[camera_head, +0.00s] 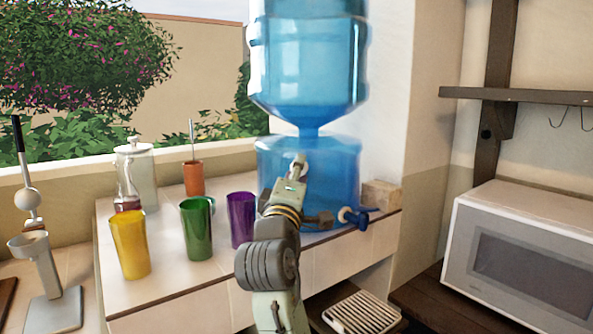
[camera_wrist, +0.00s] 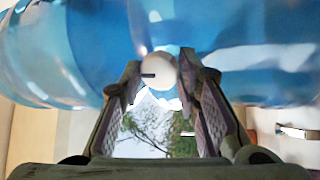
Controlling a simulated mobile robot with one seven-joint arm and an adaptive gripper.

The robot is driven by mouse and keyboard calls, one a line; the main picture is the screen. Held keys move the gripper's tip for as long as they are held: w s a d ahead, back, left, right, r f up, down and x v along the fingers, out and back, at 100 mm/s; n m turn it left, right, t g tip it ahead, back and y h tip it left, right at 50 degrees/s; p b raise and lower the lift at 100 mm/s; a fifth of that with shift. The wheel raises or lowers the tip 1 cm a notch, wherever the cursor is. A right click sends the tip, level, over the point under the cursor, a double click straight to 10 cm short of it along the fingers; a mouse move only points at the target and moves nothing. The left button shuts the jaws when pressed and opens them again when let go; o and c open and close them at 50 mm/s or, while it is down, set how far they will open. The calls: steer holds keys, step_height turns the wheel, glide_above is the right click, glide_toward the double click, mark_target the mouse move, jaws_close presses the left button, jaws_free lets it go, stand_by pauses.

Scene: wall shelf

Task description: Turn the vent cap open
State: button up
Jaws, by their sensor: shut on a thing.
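The vent cap (camera_wrist: 160,74) is a small white round knob with a dark slot or tab, on the blue water container. It also shows in the head view (camera_head: 299,159), at the front of the lower blue container (camera_head: 336,172). My gripper (camera_wrist: 162,84) is shut on the vent cap, with one finger on each side of it. In the head view my arm reaches up to it and hides part of the container's left side. I cannot tell exactly how far the cap is turned.
A blue-and-white tap (camera_head: 352,216) sticks out low on the container, right of my arm. Yellow (camera_head: 130,244), green (camera_head: 197,228) and purple (camera_head: 241,218) cups stand left on the tiled counter. A white microwave (camera_head: 525,255) is at right, under a dark shelf (camera_head: 520,96).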

steer(key=shift+n+y, duration=0.7)
steer(key=shift+n, duration=1.1)
steer(key=shift+f+n, duration=0.1)
steer(key=shift+n, duration=0.2)
steer(key=o, duration=1.2)
steer(key=shift+c, duration=0.2)
steer(key=shift+d, duration=0.1)
steer(key=d+v, duration=0.1)
steer(key=v, duration=0.6)
steer(key=shift+s+a, duration=0.25)
steer(key=shift+a, duration=0.25)
